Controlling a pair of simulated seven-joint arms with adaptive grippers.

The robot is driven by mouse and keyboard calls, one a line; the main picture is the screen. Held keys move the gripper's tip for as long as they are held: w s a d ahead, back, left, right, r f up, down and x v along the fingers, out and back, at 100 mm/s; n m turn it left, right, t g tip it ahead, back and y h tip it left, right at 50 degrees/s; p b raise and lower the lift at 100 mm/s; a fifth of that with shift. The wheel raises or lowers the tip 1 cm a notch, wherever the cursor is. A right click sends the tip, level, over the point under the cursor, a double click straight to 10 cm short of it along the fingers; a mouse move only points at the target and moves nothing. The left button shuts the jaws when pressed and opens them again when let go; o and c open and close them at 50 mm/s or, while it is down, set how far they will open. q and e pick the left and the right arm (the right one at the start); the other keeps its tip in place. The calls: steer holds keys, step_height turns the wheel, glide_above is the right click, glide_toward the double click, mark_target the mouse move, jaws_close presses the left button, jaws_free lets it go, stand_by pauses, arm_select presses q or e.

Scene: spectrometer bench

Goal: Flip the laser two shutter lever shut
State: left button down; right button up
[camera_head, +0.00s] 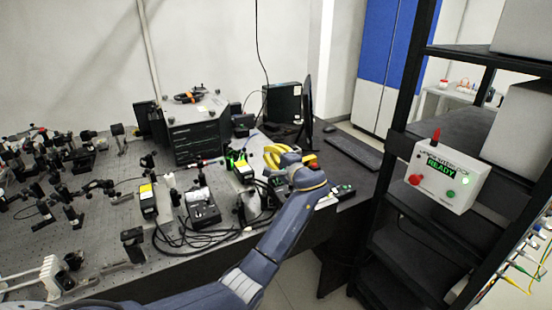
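My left arm reaches in from the bottom and bends at the wrist above the right end of the optical table. My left gripper (276,181) is mostly hidden by the wrist, a small dark shape beside the instruments; its fingers cannot be made out. Just left of it stands a dark box with a yellow label (244,170) and bright green parts on top. Another dark box with a yellow label (148,200) stands further left. I cannot tell which of them is laser two, and no shutter lever is distinct. My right gripper is out of view.
The perforated optical table (110,235) holds many optic mounts on the left. Black cables and a dark control box (202,208) lie at its middle. A black rack (397,180) on the right carries a white box with a green READY display (441,166).

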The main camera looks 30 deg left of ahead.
arm_select(q)
steer(key=shift+s+a+r, duration=0.1)
steer(key=shift+s+a, duration=0.15)
steer(key=shift+a, duration=0.6)
steer(key=shift+s+a+r, duration=0.1)
steer(key=shift+s+a, duration=0.15)
steer(key=shift+a, duration=0.6)
steer(key=shift+s+a+r, duration=0.1)
steer(key=shift+s+a, duration=0.15)
steer(key=shift+a, duration=0.6)
steer(key=shift+s+a+r+n, duration=0.2)
steer(key=shift+s+a+n, duration=0.15)
steer(key=shift+n, duration=0.3)
steer(key=shift+s+a+r+n, duration=0.15)
steer(key=shift+s+a+n, duration=0.2)
steer(key=shift+n, duration=0.3)
steer(key=shift+d, duration=0.15)
